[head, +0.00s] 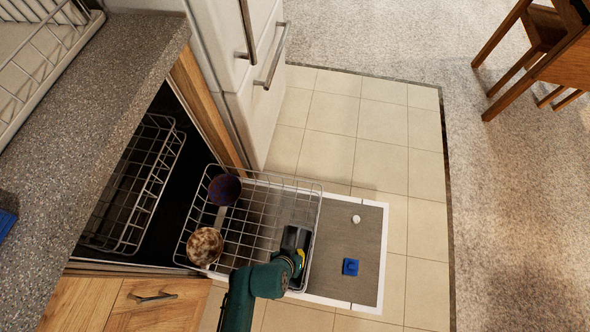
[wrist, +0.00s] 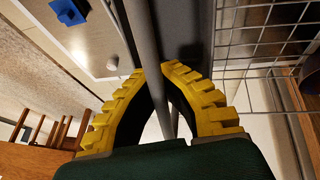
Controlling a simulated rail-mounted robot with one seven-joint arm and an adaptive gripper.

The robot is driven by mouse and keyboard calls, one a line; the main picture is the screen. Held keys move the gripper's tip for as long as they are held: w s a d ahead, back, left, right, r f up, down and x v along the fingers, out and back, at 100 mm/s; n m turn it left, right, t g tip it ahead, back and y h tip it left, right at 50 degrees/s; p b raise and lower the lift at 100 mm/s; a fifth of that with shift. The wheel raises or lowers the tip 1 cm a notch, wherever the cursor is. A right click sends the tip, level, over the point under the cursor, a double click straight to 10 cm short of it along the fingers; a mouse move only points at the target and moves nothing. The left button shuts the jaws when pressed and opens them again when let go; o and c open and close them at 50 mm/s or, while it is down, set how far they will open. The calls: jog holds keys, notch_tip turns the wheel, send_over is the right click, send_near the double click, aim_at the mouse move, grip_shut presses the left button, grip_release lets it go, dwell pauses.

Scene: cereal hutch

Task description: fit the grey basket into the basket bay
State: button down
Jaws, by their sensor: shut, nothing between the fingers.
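A dark grey, box-like basket (head: 291,239) stands at the right end of the pulled-out wire rack (head: 250,182) in the head view. My gripper (head: 297,258) is directly at it, over the rack's near right corner. In the wrist view my gripper's yellow fingers (wrist: 155,70) are shut, with their tips close together. A grey bar (wrist: 143,30), which looks like the basket's handle, runs past the fingertips; I cannot tell whether they touch it. The basket's dark grey side (wrist: 190,28) shows beyond. The basket's underside and the bay are hidden, so I cannot tell how it sits.
The rack holds a dark purple bowl (head: 224,189) and a speckled brown bowl (head: 205,246) at its left. A second wire rack (head: 140,190) is inside the cabinet. A grey panel (head: 345,245) with a blue block (head: 350,267) lies right. Tiled floor (head: 380,120) is clear.

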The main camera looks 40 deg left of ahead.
jog(key=shift+s+d+f+p, duration=0.25)
jog(key=shift+s+d+f, duration=0.15)
jog(key=shift+s, duration=0.2)
jog(key=shift+s+d+f+p, duration=0.2)
jog(key=shift+s+d+f, duration=0.15)
jog(key=shift+s, duration=0.25)
dwell(1.1)
jog(key=shift+s+d+f, duration=0.4)
jog(key=shift+s+f, duration=0.15)
jog(key=shift+s, duration=0.05)
jog(key=shift+s+d+f, duration=0.4)
jog(key=shift+s+f, duration=0.15)
jog(key=shift+s, duration=0.05)
dwell(3.1)
jog(key=c, duration=1.4)
grip_release()
jog(key=shift+c, duration=0.2)
jog(key=v, duration=1.2)
